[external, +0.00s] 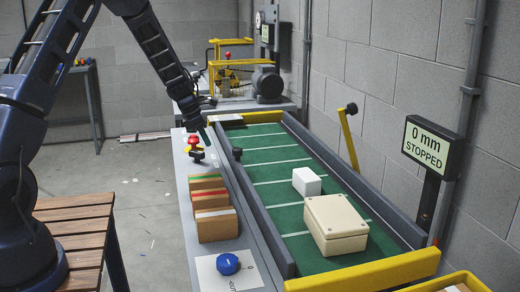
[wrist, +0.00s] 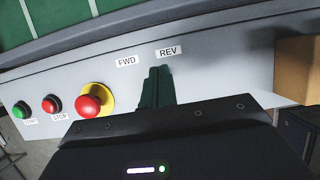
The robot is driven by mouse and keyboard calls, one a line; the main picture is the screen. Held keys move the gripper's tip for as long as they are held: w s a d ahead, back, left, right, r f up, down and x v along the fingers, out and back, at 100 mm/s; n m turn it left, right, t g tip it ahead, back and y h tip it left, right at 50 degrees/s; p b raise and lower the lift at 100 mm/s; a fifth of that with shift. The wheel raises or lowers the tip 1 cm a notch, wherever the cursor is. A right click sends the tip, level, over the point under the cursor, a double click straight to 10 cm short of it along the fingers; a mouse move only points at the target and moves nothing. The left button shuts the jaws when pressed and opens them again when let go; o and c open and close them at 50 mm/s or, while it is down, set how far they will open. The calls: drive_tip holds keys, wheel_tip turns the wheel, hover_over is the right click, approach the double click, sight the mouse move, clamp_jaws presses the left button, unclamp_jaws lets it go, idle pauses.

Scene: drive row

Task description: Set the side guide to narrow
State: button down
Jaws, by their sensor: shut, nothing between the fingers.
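My gripper (external: 205,138) is shut and empty at the far part of the grey control ledge, left of the green belt. In the wrist view its dark fingers (wrist: 158,85) are together just below the FWD and REV labels, and any switch there is hidden behind them. A yellow bar with a black knob (external: 348,132) stands tilted at the belt's far right side; I cannot tell for sure whether it is the side guide's lever. A small black knob (external: 237,153) sits at the belt's left rail. The display (external: 428,147) reads 0 mm STOPPED.
A red emergency button on yellow (wrist: 95,100), a red STOP button (wrist: 50,104) and a green button (wrist: 21,109) line the ledge. Brown boxes (external: 216,225) and a blue knob (external: 228,264) stand nearer. A cream box (external: 336,222) and a white box (external: 307,181) lie on the belt.

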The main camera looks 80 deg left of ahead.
drive_tip(key=x, duration=0.5)
drive_tip(key=shift+w+f, duration=0.25)
drive_tip(key=shift+f, duration=0.1)
drive_tip(key=shift+w+r, duration=0.1)
drive_tip(key=shift+w, duration=1.7)
drive_tip(key=w, duration=1)
drive_tip(key=shift+w+d, duration=0.1)
drive_tip(key=shift+w, duration=0.3)
drive_tip(key=shift+r, duration=0.1)
drive_tip(key=s, duration=0.4)
drive_tip(key=shift+s, duration=0.35)
drive_tip(key=v, duration=0.9)
drive_tip(key=shift+r, duration=0.4)
